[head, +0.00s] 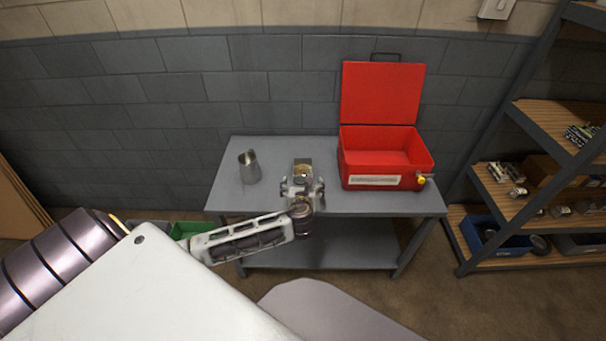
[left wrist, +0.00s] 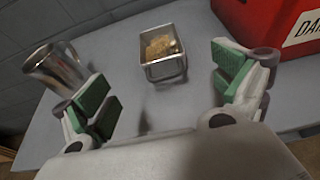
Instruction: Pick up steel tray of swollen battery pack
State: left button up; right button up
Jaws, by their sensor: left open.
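The small steel tray (left wrist: 167,70) sits on the grey table, with a lumpy tan-brown thing (left wrist: 160,46) inside it; I cannot make out a battery pack clearly. In the head view the tray (head: 302,162) shows just beyond my left gripper (head: 302,187), which partly covers it. In the left wrist view my left gripper (left wrist: 165,88) is open and empty, its green-padded fingers spread wide. The tray lies ahead of the fingers, roughly between their lines, apart from both. My right gripper is not in view.
A steel cup (head: 249,167) stands on the table (head: 225,190) left of the tray, near the left finger in the wrist view. An open red box (head: 385,182) with raised lid stands to the right. Shelves (head: 540,170) stand far right; a brick wall is behind.

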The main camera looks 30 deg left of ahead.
aim_at(303, 176)
pick_arm(q)
jog(key=b+x, duration=0.1)
jog(key=x, duration=0.6)
jog(key=shift+w+a+f+b, duration=0.15)
jog(key=shift+w+a+b, duration=0.1)
jog(key=shift+w+b, duration=0.05)
jog(key=shift+w+a+f, duration=0.1)
jog(key=shift+w+f, duration=0.05)
jog(key=shift+w, duration=0.05)
jog(key=shift+w+a, duration=0.1)
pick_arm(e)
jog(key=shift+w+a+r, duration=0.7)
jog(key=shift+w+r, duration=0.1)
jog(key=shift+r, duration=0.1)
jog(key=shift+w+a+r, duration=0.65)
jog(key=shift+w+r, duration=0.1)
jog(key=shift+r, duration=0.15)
